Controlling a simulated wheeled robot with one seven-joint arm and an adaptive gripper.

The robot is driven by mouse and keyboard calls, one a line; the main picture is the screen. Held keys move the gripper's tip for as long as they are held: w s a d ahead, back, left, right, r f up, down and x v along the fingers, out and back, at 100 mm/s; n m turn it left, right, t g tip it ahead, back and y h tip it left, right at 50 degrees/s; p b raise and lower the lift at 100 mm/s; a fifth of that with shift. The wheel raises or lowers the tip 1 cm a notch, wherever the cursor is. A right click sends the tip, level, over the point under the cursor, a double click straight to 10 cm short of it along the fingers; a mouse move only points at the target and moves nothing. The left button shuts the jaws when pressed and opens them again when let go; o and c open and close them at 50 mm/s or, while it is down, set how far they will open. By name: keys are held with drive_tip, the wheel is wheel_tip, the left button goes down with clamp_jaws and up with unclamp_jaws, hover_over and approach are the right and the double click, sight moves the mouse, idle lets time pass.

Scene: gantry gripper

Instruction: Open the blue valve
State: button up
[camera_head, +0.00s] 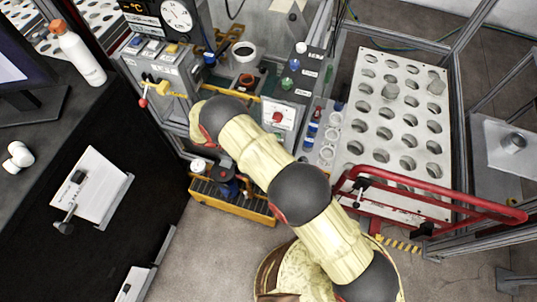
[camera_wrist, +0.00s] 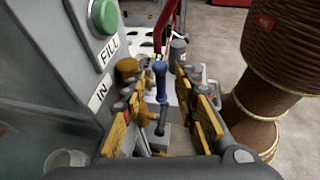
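In the wrist view, the blue valve (camera_wrist: 161,82) shows as an upright blue handle with a grey lower part. It stands in the gap between the yellow-and-grey fingers of my gripper (camera_wrist: 154,72), which are apart on its left and right. I see no clear contact between either finger and the handle. In the head view, my arm covers my gripper. Small blue parts (camera_head: 314,128) stand right of my arm there, but I cannot tell whether they are this valve.
A panel with a green button (camera_wrist: 104,16) marked FILL stands close on the left in the wrist view. In the head view, a red rail frame (camera_head: 455,197) and a white tray with holes (camera_head: 372,62) lie right. A yellow bin (camera_head: 258,215) sits below my arm.

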drive_tip(key=v, duration=1.1)
drive_tip(key=shift+a, duration=0.2)
